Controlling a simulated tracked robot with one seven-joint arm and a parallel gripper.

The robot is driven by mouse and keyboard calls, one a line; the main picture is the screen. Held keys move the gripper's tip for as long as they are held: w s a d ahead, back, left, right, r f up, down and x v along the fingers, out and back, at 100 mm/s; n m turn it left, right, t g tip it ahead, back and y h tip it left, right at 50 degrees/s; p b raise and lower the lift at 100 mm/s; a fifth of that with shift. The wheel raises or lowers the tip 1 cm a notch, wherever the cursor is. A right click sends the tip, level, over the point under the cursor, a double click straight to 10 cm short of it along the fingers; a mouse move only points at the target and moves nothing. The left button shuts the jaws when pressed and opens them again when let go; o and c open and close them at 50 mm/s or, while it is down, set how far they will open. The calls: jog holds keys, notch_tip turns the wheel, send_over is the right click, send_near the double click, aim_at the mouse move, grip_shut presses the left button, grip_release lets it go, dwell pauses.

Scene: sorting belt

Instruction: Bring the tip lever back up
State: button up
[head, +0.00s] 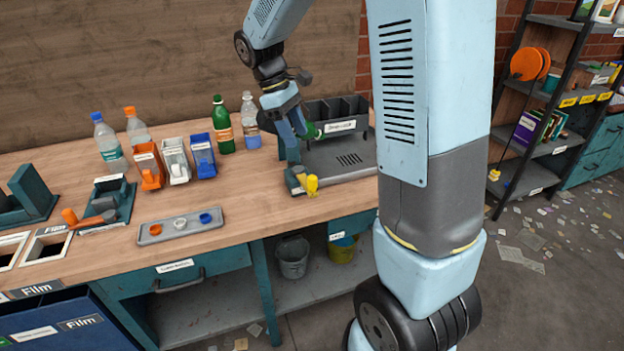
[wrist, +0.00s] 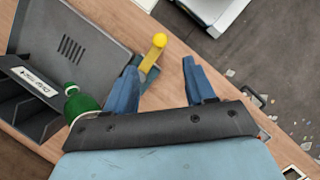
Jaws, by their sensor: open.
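A short yellow lever (head: 312,184) with a round knob stands at the near left corner of a grey tray (head: 345,172); it looks like the tip lever. In the wrist view the lever (wrist: 160,41) shows its knob just beyond the gap between my fingers, its shaft running back close to the left finger. My gripper (head: 292,135) is open and empty, pointing down above the tray's left side. The wrist view shows both blue fingers of my gripper (wrist: 161,66) spread apart. A second, orange lever (head: 69,216) leans low on a teal base at the far left.
A green bottle (wrist: 80,103) lies at the tray's labelled rack (wrist: 30,80), close to my left finger in the wrist view. Several upright bottles (head: 223,128) and small bins (head: 176,160) stand left. Bench (head: 250,215) is clear in front.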

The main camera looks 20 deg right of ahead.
aim_at(311, 176)
jog(key=x, duration=1.4)
jog(key=shift+w+f, duration=0.25)
jog(key=shift+f, duration=0.1)
jog(key=shift+c, duration=0.4)
grip_shut()
